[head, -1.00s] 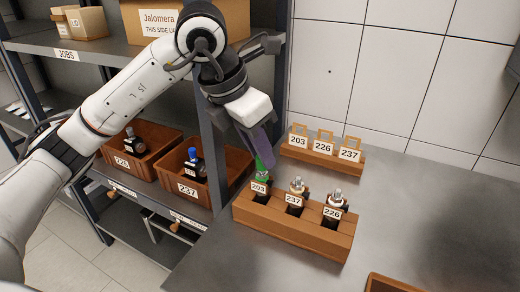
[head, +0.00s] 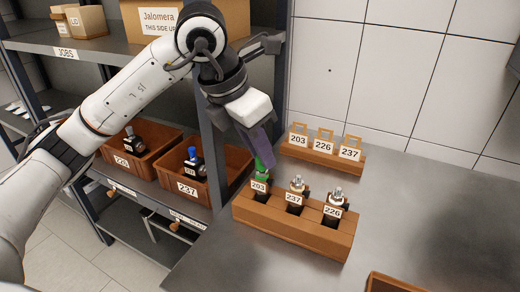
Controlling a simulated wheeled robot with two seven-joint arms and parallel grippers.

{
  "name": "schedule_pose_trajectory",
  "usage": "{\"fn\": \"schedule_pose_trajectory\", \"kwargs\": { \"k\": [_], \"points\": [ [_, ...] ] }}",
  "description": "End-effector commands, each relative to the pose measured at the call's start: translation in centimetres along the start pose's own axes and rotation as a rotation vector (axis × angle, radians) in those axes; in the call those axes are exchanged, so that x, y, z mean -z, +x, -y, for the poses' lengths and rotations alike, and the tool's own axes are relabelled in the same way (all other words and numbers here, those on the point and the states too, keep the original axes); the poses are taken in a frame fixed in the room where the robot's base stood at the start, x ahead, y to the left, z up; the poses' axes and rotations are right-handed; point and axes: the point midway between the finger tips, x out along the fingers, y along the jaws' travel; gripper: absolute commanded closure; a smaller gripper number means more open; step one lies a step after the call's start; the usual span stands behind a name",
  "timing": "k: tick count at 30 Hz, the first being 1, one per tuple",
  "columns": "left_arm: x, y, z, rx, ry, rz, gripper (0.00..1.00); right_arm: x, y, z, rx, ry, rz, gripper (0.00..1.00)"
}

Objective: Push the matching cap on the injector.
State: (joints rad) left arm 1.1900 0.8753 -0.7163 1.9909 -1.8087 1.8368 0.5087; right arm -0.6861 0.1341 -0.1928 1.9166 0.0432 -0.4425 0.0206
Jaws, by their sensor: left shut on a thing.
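My left gripper (head: 262,160) points down over the left slot of a wooden block (head: 290,232) on the metal bench. It is shut on a green cap (head: 262,174), which sits at the top of the injector labelled 203 (head: 259,188). The fingers hide part of the cap, and I cannot tell how far it is seated. Injectors labelled 237 (head: 296,187) and 226 (head: 336,196) stand upright in the other slots with bare metallic tops. My right gripper is not in view.
A small wooden rack (head: 325,158) behind the block holds tags 203, 226 and 237. Brown bins labelled 226 (head: 150,165) and 237 (head: 222,190) stand on the shelf at left; the 237 bin holds a blue-capped injector (head: 193,160). The bench's right side is mostly clear.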

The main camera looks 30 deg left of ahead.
Motion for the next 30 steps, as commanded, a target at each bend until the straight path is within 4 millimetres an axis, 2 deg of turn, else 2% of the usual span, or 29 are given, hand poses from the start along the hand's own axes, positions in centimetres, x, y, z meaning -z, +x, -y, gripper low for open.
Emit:
{"fn": "schedule_pose_trajectory", "kwargs": {
  "k": [17,18,21,27,28,30],
  "points": [
    [0.16,0.37,-0.01,0.0,0.0,0.0,1.0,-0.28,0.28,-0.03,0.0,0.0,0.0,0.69],
    [0.15,0.35,-0.01,0.0,0.0,0.0,0.79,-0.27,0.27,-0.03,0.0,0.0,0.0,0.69],
    [0.14,0.34,0.0,0.0,0.0,0.0,0.62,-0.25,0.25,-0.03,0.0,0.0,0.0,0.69],
    [0.15,0.34,0.0,0.0,0.0,0.0,0.6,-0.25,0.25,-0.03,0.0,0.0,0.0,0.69],
    [0.15,0.35,0.0,0.0,0.0,0.0,0.59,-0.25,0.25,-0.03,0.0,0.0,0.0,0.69],
    [0.15,0.35,0.0,0.0,0.0,0.0,0.47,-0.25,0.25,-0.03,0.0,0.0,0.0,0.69]
  ]
}}
